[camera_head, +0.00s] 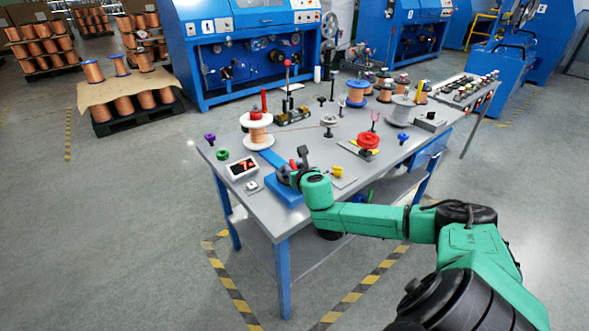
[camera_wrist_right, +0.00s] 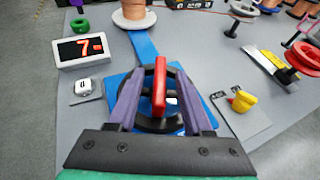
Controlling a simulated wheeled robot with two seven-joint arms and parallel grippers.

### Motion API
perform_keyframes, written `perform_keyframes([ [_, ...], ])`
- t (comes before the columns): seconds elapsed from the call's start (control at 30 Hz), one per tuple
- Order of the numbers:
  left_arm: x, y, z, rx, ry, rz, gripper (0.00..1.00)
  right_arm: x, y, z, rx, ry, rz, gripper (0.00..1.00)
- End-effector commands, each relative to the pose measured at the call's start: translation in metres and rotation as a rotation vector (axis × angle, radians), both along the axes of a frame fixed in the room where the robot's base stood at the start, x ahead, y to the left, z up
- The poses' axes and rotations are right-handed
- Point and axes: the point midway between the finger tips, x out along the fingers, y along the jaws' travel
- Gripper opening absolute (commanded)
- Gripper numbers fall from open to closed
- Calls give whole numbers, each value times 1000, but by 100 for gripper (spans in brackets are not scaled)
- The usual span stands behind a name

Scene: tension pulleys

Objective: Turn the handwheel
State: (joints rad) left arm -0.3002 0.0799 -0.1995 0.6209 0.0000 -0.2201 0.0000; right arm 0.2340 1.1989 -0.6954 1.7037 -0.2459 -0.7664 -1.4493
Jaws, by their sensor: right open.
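The handwheel (camera_wrist_right: 152,125) is a black wheel with a red upright handle (camera_wrist_right: 160,88), set on a blue base (camera_wrist_right: 115,84) near the table's front corner. In the head view the blue base (camera_head: 284,193) shows, with the wheel mostly hidden by my right gripper. My right gripper (camera_wrist_right: 161,78) is open over the wheel. Its two purple fingers stand on either side of the red handle, with visible gaps; I cannot tell whether either finger touches the wheel. In the head view my right gripper (camera_head: 297,166) comes down from the right. My left gripper is not in view.
A display showing a red 7 (camera_wrist_right: 80,50) and a small white counter box (camera_wrist_right: 83,88) stand left of the wheel. A yellow knob (camera_wrist_right: 243,101) on a grey plate is to the right. A blue strip (camera_wrist_right: 144,45) leads to a spool (camera_head: 257,130). Several spools crowd the table's far side.

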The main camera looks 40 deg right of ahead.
Motion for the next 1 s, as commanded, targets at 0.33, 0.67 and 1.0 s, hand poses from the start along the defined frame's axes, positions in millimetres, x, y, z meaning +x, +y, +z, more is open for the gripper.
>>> perform_keyframes([
  [0.33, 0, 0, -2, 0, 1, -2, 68, 16, -8, -7, -2, 2, 0, 50],
  [0.67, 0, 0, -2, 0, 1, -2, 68, 16, -8, -7, -2, 2, 0, 0],
  [1.0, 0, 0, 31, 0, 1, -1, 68, 16, -7, -4, -1, 1, -143, 0],
])
